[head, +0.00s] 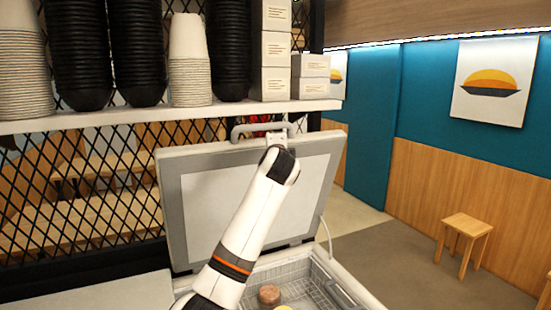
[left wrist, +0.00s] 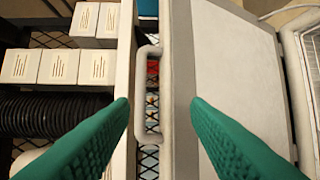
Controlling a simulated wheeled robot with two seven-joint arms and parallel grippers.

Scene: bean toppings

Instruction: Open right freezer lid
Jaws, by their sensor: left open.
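The freezer lid (head: 185,200), grey-framed with a pale inner panel, stands raised and steep above the freezer (head: 345,283). Its grey handle (head: 240,130) is at the top edge. My left arm reaches up in front of the lid, its wrist at the handle; the fingers are mostly hidden in the head view. In the left wrist view my left gripper (left wrist: 160,103) is open, with green fingers apart on either side of the handle (left wrist: 141,92) and lid edge. I cannot tell whether they touch. My right gripper is not in view.
A white shelf (head: 130,115) with stacked black bowls (head: 78,50), paper cups and white boxes (head: 277,50) runs above and behind the lid. Black mesh (head: 80,190) stands behind. The freezer holds a wire basket and a brown round item (head: 269,294). Floor at right is mostly open, with a stool (head: 467,228).

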